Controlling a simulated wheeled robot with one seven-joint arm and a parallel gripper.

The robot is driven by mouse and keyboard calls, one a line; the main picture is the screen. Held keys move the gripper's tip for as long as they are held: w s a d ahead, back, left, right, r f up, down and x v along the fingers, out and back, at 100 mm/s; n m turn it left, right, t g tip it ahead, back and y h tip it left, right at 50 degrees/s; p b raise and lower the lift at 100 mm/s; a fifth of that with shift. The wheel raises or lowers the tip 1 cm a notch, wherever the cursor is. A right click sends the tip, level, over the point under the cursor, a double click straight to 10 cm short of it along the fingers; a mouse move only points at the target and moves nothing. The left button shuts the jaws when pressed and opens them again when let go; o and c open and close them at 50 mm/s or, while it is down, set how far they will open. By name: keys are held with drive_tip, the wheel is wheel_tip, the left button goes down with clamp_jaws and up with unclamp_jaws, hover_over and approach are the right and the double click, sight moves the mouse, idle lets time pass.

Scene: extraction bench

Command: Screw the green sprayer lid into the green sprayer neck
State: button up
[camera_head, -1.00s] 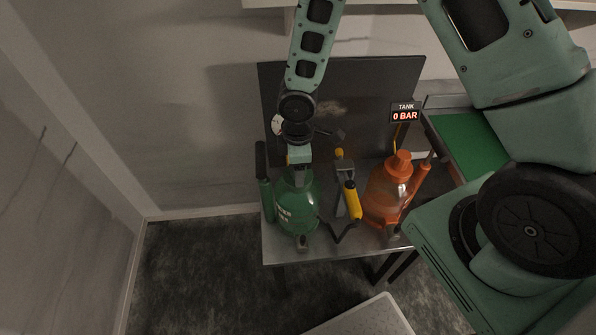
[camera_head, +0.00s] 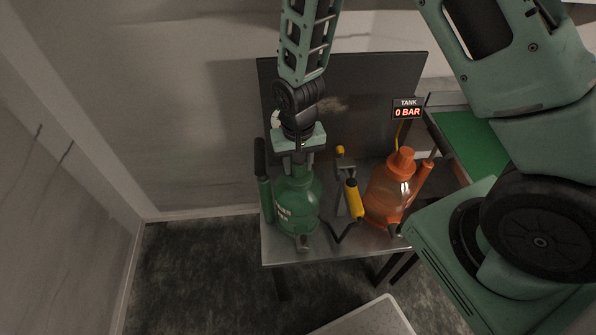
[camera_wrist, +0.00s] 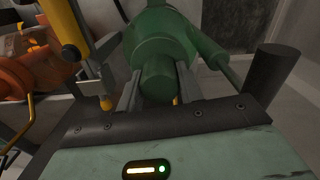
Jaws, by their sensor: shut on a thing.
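The green sprayer (camera_head: 297,208) stands upright on the left of the metal bench. My gripper (camera_head: 297,160) points down at its top, directly over the neck. In the wrist view my gripper (camera_wrist: 158,88) is shut on the green lid (camera_wrist: 158,80), one finger on each side of it. The lid sits in line with the green sprayer body (camera_wrist: 165,32) below. The neck is hidden behind the lid and fingers, so I cannot tell how deep the lid sits in it.
An orange sprayer (camera_head: 388,190) stands on the right of the bench (camera_head: 335,247). A yellow-handled tool (camera_head: 353,198) on a stand is between the sprayers. A dark panel (camera_head: 365,85) stands behind, with a tank display (camera_head: 407,109) reading 0 BAR. A dark upright handle (camera_wrist: 272,80) is close beside my gripper.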

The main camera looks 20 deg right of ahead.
drive_tip(key=m+p, duration=0.1)
drive_tip(key=m, duration=0.5)
drive_tip(key=shift+r+m+p, duration=0.2)
drive_tip(key=shift+m+p, duration=0.2)
drive_tip(key=m+p, duration=0.1)
drive_tip(key=m, duration=0.2)
drive_tip(key=shift+f+m, duration=0.2)
drive_tip(key=shift+m, duration=0.6)
drive_tip(key=o, duration=1.1)
